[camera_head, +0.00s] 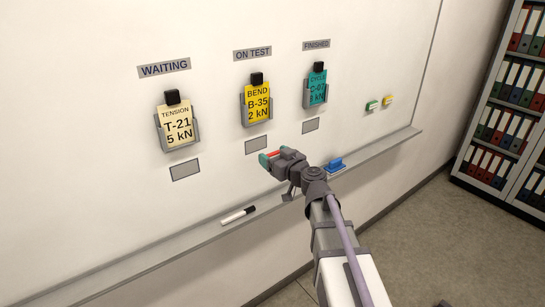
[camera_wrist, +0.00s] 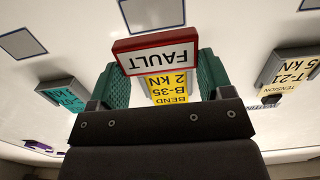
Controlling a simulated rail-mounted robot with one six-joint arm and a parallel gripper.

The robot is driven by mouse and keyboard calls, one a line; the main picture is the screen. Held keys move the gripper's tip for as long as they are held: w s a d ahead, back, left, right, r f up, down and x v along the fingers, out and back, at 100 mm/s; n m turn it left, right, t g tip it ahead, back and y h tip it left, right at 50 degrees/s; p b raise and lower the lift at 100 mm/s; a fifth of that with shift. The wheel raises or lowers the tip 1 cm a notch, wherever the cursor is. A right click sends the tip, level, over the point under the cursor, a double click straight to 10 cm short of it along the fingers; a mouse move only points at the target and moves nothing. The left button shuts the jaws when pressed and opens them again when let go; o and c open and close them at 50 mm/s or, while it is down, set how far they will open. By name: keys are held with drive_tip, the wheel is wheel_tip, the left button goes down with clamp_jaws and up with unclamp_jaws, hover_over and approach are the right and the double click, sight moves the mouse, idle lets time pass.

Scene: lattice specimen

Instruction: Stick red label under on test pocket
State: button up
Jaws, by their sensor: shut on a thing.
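A red-framed label (camera_wrist: 157,52) with a white face reading FAULT is held between the green fingertips of my gripper (camera_head: 271,158). In the head view, a red strip of the label (camera_head: 275,154) shows between the fingers. The ON TEST pocket (camera_head: 257,122) holds a yellow card (camera_head: 257,102) reading BEND B-35 2 kN. A grey rectangle (camera_head: 257,145) on the board is below this pocket, just above my gripper. It also shows in the wrist view (camera_wrist: 150,14), where the scene is upside down. The label partly hides the yellow card there.
The WAITING pocket (camera_head: 179,145) and FINISHED pocket (camera_head: 316,102) flank it, each with a grey rectangle below. A marker (camera_head: 238,215) and blue object (camera_head: 336,166) lie along the ledge (camera_head: 190,239).

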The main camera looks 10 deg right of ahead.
drive_tip(key=shift+w+d, duration=0.35)
drive_tip(key=shift+w, duration=0.15)
drive_tip(key=x, duration=0.4)
drive_tip(key=shift+w+a, duration=0.25)
drive_tip(key=shift+r, duration=0.1)
drive_tip(key=o, duration=0.3)
drive_tip(key=c, duration=0.3)
